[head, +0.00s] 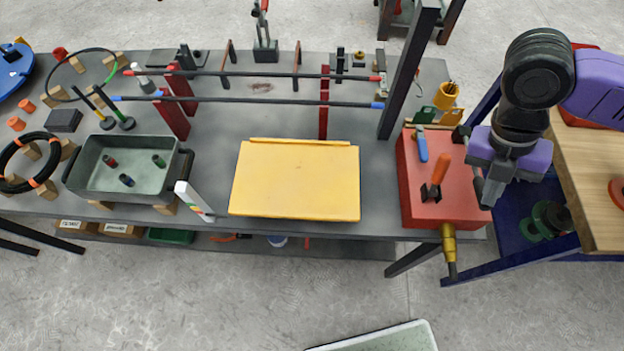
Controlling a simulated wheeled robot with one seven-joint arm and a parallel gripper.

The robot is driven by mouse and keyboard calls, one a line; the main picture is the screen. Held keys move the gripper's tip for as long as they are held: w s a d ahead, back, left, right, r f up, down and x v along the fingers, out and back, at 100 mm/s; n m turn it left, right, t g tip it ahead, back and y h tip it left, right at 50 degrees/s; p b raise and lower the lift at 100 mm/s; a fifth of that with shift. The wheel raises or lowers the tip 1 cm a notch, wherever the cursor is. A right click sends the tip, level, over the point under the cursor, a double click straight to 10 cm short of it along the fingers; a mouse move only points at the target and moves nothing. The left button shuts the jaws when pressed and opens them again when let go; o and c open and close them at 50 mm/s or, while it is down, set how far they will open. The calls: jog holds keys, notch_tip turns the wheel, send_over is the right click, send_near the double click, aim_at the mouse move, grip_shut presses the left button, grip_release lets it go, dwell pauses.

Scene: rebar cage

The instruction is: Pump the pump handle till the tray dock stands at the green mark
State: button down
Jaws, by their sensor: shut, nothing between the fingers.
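A red box (462,207) stands at the right end of the grey bench. An upright lever with an orange grip (440,168), which looks like the pump handle, rises from a dark bracket on its top. My gripper (486,198) is shut and empty, over the right side of the red box, to the right of the orange lever and apart from it. A grey-green tray (128,192) with several small coloured pieces sits at the left, raised on wooden blocks. A white post (193,197) with coloured marks leans beside it. I cannot tell which mark the tray dock is level with.
A blue-handled lever (421,145) stands left of the orange one. A brass fitting (449,243) sticks out in front of the red box. A yellow panel (297,180) lies mid-bench. Bars on red and dark posts (403,80) cross behind it.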

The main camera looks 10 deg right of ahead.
jog(key=shift+f, duration=0.2)
jog(key=d+p+v, duration=0.1)
jog(key=p+v, duration=0.6)
jog(key=v, duration=0.1)
jog(key=shift+w+d+r, duration=0.3)
jog(key=shift+w+d, duration=0.05)
jog(key=shift+d, duration=0.3)
dwell(0.8)
jog(key=shift+s+a+f, duration=0.1)
jog(key=shift+s+f, duration=0.25)
jog(key=shift+f, duration=0.3)
jog(key=shift+s+a+f+b, duration=0.1)
jog(key=shift+s+f+b, duration=0.2)
jog(key=shift+f+b, duration=0.25)
jog(key=shift+f, duration=0.15)
